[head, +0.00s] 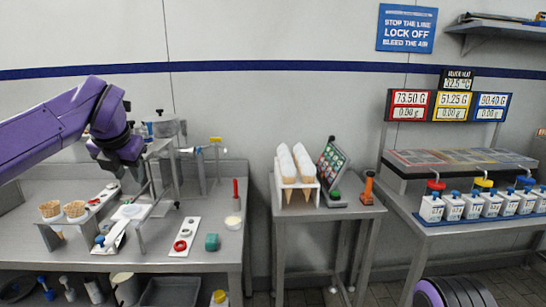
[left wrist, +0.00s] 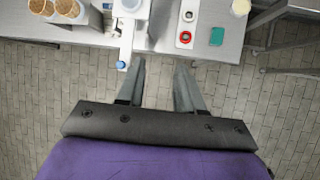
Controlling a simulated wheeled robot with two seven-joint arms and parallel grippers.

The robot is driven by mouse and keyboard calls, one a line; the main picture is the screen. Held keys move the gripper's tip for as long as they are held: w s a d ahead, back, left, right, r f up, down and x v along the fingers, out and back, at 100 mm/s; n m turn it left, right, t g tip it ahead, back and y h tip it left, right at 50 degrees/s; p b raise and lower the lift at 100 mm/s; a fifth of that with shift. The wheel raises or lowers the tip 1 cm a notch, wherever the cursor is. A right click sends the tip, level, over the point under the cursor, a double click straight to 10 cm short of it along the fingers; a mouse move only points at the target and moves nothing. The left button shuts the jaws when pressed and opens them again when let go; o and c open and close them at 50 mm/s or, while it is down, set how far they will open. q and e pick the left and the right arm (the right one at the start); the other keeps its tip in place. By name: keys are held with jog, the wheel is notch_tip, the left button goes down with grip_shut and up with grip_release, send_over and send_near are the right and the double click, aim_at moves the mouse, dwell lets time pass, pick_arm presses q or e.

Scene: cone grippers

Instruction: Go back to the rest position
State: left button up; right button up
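My left gripper (head: 150,192) hangs from the purple arm over the left steel bench, pointing down. In the left wrist view its two grey fingers (left wrist: 159,78) are apart with only tiled floor visible between them. It holds nothing. Two wafer cones (head: 62,210) stand in a holder at the bench's left. Two white sleeved cones (head: 294,163) stand in a white rack on the middle table. At the lower right, a purple and black part of my right arm shows; its gripper is out of frame.
The left bench (head: 205,258) carries a white plate with a red ring (head: 183,245), a teal block (head: 212,242) and a white cup (head: 233,223). Several pump bottles (head: 476,205) line the right table under the displays (head: 452,106).

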pick_arm(q)
jog(key=w+d+f+m+t+y, duration=0.1)
jog(key=d+f+m+t+y, duration=0.3)
jog(key=f, duration=0.7)
jog(key=w+d+f+m+y, duration=0.1)
jog(key=d+f+m, duration=0.1)
jog(key=f+m, duration=0.65)
jog(key=s+d+f+m+h, duration=0.1)
jog(key=s+f+m, duration=0.25)
jog(key=f, duration=0.55)
jog(key=s+d+f+m+h, duration=0.1)
jog(key=s+d+f+m, duration=0.3)
jog(key=f, duration=0.6)
jog(key=s+a+f+m+g+h, duration=0.1)
jog(key=s+a+f+m, duration=0.15)
jog(key=s+f, duration=0.45)
jog(key=s+a+f+m+g+h, duration=0.1)
jog(key=s+f+m+g, duration=0.2)
jog(key=s, duration=0.6)
jog(key=s+a+f+m+g, duration=0.1)
jog(key=s+a+f, duration=0.1)
jog(key=s, duration=0.7)
jog(key=s+a+f+m+g, duration=0.1)
jog(key=s+a+f+m, duration=0.1)
jog(key=s+f, duration=0.3)
jog(key=s+a, duration=0.1)
jog(key=s, duration=0.3)
jog(key=shift+s+g, duration=0.2)
jog(key=shift+g, duration=0.2)
